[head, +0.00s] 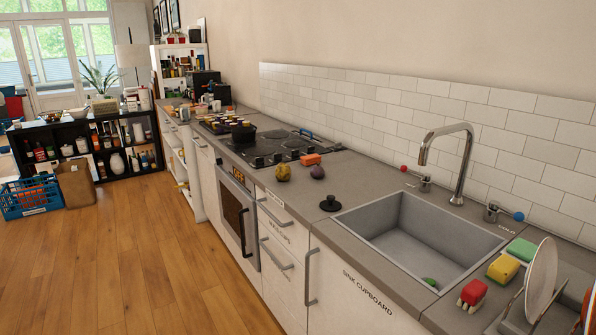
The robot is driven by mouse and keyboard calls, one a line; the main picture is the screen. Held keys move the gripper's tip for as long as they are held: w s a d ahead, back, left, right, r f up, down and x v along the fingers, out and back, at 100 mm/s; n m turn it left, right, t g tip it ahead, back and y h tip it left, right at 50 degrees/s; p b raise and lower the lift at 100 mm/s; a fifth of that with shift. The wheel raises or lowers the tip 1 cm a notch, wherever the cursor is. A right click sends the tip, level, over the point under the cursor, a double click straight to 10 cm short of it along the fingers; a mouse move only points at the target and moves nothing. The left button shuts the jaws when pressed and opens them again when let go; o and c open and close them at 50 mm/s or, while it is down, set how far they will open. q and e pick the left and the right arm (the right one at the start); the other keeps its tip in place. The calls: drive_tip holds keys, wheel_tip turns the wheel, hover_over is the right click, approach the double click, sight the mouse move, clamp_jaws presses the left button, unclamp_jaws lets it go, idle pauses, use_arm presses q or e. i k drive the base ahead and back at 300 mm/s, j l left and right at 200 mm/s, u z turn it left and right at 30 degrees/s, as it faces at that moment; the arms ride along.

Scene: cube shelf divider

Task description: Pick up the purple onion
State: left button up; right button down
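The purple onion (317,172) is a small, round, dark purple thing on the grey counter (352,182), between the stove and the sink. A yellowish round item (283,173) sits just left of it, apart from it. An orange block (310,159) lies just behind it. Nothing covers the onion. Neither of my grippers is in the head view.
A black knob-topped stopper (330,203) lies on the counter before the sink (408,236). The tall faucet (464,165) rises behind the sink. The stove (262,148) is left of the onion. Open wooden floor (130,260) lies left of the cupboards.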

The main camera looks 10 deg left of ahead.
sight(317, 171)
drive_tip(key=i+j+u, duration=0.1)
drive_tip(key=u, duration=0.3)
drive_tip(key=i+u, duration=0.1)
drive_tip(key=u, duration=0.35)
drive_tip(key=i+j+u, duration=0.1)
drive_tip(key=u, duration=0.3)
drive_tip(key=i, duration=3.4)
drive_tip(key=i+z, duration=0.35)
drive_tip(key=i+j+z, duration=0.15)
drive_tip(key=z, duration=0.2)
drive_tip(key=i+j+z, duration=0.2)
drive_tip(key=i+z, duration=0.15)
drive_tip(key=z, duration=1.9)
